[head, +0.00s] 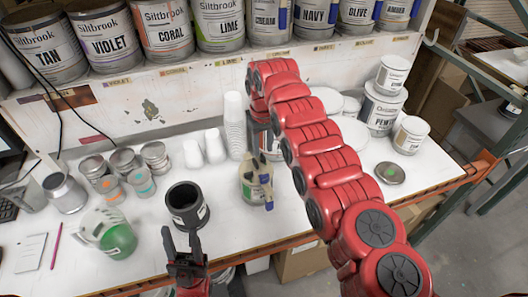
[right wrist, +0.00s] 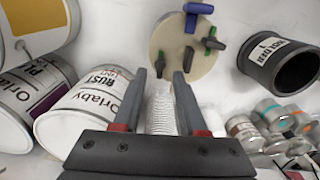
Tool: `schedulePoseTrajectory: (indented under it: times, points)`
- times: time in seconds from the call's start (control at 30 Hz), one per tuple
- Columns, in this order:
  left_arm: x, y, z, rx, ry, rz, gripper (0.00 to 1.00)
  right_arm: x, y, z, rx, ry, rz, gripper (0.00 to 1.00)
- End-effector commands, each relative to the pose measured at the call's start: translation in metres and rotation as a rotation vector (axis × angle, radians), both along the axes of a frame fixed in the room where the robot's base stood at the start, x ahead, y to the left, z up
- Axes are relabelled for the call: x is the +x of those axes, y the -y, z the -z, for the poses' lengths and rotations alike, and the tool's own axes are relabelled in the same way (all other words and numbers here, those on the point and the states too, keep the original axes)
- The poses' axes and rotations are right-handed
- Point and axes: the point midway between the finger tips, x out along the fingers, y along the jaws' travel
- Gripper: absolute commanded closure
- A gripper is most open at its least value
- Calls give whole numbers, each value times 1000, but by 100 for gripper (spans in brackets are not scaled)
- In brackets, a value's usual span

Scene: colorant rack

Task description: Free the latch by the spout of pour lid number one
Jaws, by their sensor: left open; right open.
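A round cream lid (right wrist: 172,42) with a blue piece and several dark and green latch pieces (right wrist: 188,60) lies ahead of my right gripper in the right wrist view. No number is readable on the lid. My right gripper (right wrist: 160,92) is open and empty, short of the lid's near edge. My left gripper (head: 183,243) is open and empty, just in front of the dark pot.
A dark pot (head: 187,205) and a jug of green liquid (head: 112,233) stand to the left. Stacked white cups (head: 235,125) and small tins (head: 123,161) stand behind. White cans (head: 382,108) stand at the right. A shelf of paint cans (head: 170,30) runs along the back.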

Motion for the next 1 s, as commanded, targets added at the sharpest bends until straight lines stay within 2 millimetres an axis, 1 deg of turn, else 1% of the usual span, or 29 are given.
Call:
schedulePoseTrajectory:
  times: [0.03,0.1,0.2,0.3,0.53,0.67,0.7,0.77,1.0]
  points:
    - [0,0,-2,0,0,0,50,-1,0,8,0,-3,0,59]
    - [0,0,-3,0,0,0,50,-1,0,17,-1,-4,0,59]
    - [0,0,-4,0,0,0,50,-1,0,24,-1,-3,-1,59]
    - [0,0,-4,0,0,0,50,-1,0,27,-2,-1,-1,59]
    - [0,0,-4,0,0,0,50,-1,0,27,-1,0,-1,59]
    - [0,0,-4,0,0,0,50,-1,0,27,0,-1,-1,82]
    - [0,0,-4,0,0,0,50,-1,0,27,0,-1,-1,89]
    - [0,0,-4,0,0,0,50,-1,0,27,0,-1,-1,100]
    - [0,0,-4,0,0,0,50,-1,0,27,0,-1,0,100]
